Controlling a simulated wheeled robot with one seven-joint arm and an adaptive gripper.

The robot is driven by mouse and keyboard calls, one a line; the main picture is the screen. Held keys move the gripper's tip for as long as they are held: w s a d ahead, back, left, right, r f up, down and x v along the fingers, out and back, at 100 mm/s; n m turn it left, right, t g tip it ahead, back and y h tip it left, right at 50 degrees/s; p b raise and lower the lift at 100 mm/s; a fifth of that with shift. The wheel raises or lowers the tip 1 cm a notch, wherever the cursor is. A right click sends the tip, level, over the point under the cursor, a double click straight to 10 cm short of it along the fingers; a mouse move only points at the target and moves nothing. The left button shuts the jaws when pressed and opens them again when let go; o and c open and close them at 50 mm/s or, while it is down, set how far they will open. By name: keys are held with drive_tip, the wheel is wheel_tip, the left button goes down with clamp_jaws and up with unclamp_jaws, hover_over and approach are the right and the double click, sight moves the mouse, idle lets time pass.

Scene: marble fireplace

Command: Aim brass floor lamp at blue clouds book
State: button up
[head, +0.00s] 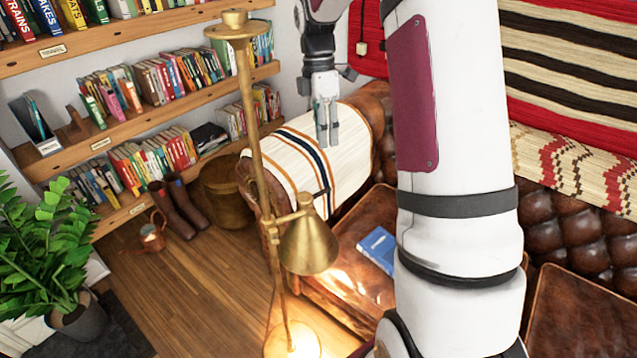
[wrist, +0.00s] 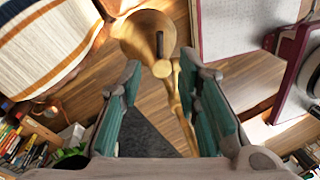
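The brass floor lamp (head: 255,130) stands upright in front of the sofa, with a round top, a side arm and a cone shade (head: 310,245) that hangs low, its open end facing down. Its light falls on the base and the sofa front. A blue book (head: 378,248), the likely blue clouds book, lies on the sofa seat just right of the shade; its cover is too small to read, and my arm is close to its right side. My gripper (head: 327,142) hangs above the sofa arm, apart from the lamp. In the wrist view its fingers (wrist: 160,80) are spread and empty, with the lamp's brass parts (wrist: 148,38) beyond them.
The brown leather sofa (head: 375,220) has a striped blanket (head: 300,150) over its arm. Bookshelves (head: 150,110) line the back wall. A brass bin (head: 227,190), boots (head: 178,205) and a plant (head: 45,250) stand on the left. Wooden floor (head: 190,280) lies clear left of the lamp.

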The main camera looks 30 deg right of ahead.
drive_tip(key=f, duration=0.4)
drive_tip(key=s+f, duration=0.1)
drive_tip(key=f, duration=0.4)
drive_tip(key=s+f, duration=0.1)
drive_tip(key=f, duration=0.3)
drive_tip(key=shift+s+a+f, duration=0.15)
drive_tip(key=shift+s+f, duration=0.1)
drive_tip(key=shift+f, duration=0.15)
drive_tip(key=shift+c, duration=0.3)
clamp_jaws()
